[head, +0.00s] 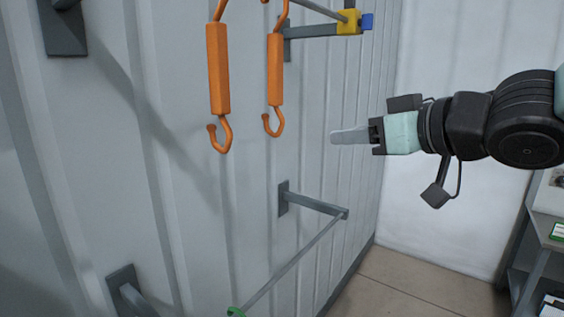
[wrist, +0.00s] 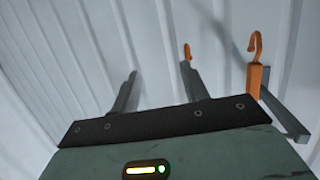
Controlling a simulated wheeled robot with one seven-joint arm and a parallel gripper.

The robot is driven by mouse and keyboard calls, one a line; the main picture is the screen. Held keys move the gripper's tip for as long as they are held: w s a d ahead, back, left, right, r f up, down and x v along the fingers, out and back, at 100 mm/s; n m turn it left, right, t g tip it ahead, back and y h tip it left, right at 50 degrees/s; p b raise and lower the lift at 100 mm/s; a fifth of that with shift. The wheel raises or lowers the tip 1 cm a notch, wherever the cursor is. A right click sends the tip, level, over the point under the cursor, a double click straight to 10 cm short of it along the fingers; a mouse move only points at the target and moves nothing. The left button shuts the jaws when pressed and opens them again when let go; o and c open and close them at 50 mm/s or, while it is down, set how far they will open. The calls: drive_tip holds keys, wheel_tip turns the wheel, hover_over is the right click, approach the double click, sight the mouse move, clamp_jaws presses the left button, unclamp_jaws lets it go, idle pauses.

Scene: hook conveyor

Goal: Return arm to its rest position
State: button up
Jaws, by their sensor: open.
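My gripper (head: 350,136) is at the right of the head view, extending left from my arm toward the wall. It holds nothing that I can see. The head view shows its fingers edge-on, so the gap between them is hidden. Its fingers (wrist: 160,90) point away in the wrist view, apart and with nothing between them. Two orange hooks hang to the left of my gripper in the head view, a nearer one (head: 218,75) and a farther one (head: 275,75). My gripper is apart from both.
A grey ribbed wall (head: 180,200) runs along the left. Wall brackets carry a thin rail (head: 295,262) below the hooks. A yellow and blue fitting (head: 350,22) sits on an upper bracket. A shelf (head: 545,235) stands at the lower right. The floor (head: 400,285) is clear.

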drive_tip(key=s+f+m+g+h+b, duration=0.1)
drive_tip(key=s+f+g+h+b, duration=0.25)
drive_tip(key=f, duration=0.95)
drive_tip(key=s+f+g+h+b, duration=0.25)
drive_tip(key=s+f+b, duration=0.2)
drive_tip(key=f, duration=0.85)
drive_tip(key=s+d+f+n+g+h+b, duration=0.1)
drive_tip(key=s+f+g+h+b, duration=0.1)
drive_tip(key=s+f+g, duration=0.4)
drive_tip(key=s+f+b, duration=0.1)
drive_tip(key=s+f, duration=0.4)
drive_tip(key=s, duration=0.3)
drive_tip(key=shift+s+f+h+b, duration=0.15)
drive_tip(key=shift+s+h+b, duration=0.1)
drive_tip(key=shift+h+b, duration=0.05)
